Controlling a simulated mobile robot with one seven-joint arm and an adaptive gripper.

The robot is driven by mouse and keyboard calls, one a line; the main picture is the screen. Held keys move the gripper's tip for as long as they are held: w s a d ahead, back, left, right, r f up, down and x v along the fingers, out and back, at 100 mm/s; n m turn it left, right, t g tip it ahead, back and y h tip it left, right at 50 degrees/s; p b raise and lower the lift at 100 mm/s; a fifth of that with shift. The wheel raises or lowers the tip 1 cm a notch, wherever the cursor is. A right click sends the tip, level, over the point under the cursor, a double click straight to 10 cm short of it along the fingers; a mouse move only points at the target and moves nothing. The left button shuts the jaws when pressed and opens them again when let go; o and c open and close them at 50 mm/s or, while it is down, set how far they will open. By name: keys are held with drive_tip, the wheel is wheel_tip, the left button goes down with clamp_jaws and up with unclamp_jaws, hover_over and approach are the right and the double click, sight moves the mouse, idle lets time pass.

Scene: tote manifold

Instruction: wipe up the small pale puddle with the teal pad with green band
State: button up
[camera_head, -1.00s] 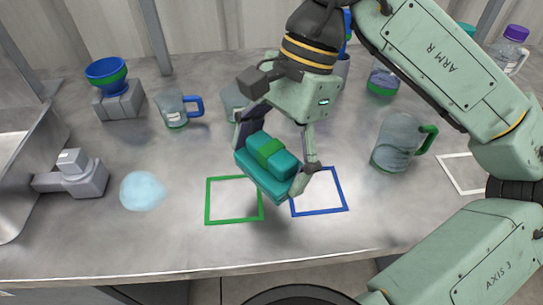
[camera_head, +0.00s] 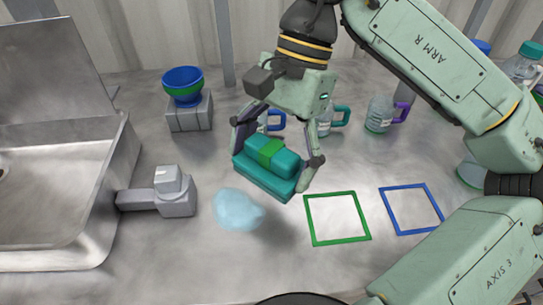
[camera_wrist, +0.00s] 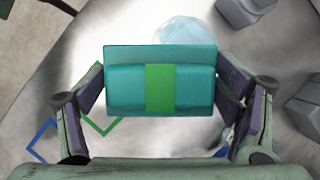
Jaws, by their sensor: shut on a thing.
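The teal pad with green band (camera_head: 262,177) is held between the fingers of my gripper (camera_head: 277,158), above the table and tilted in the head view. The pad also fills the middle of the wrist view (camera_wrist: 130,85), with a finger on each side. The small pale puddle (camera_head: 236,209) lies on the metal table just below and left of the pad in the head view. In the wrist view the puddle (camera_wrist: 185,31) shows partly behind the pad's upper edge.
A grey tap-like fixture (camera_head: 172,193) stands left of the puddle, beside a metal sink (camera_head: 112,200). A blue and green bowl (camera_head: 182,85) sits on a grey block behind. Green (camera_head: 337,242) and blue (camera_head: 411,209) outlined squares lie to the right.

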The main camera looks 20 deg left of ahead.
sight(223, 211)
drive_tip(key=shift+a, duration=0.4)
drive_tip(key=shift+f, duration=0.1)
drive_tip(key=shift+f+b, duration=1.85)
drive_tip(key=shift+f, duration=1.05)
drive_tip(key=shift+f+b, duration=0.95)
drive_tip(key=shift+f, duration=0.05)
drive_tip(key=shift+s+a, duration=0.1)
drive_tip(key=shift+s+a+r, duration=0.1)
drive_tip(key=shift+s+a, duration=0.2)
drive_tip(key=shift+a, duration=0.45)
drive_tip(key=shift+s+a, duration=0.3)
drive_tip(key=shift+a, duration=0.45)
drive_tip(key=shift+s+a+b, duration=0.3)
drive_tip(key=shift+a+b, duration=0.05)
drive_tip(key=shift+a, duration=0.3)
drive_tip(key=shift+s+a+b, duration=0.25)
drive_tip(key=shift+a+b, duration=0.05)
drive_tip(key=shift+a, duration=0.35)
drive_tip(key=shift+s+a, duration=0.1)
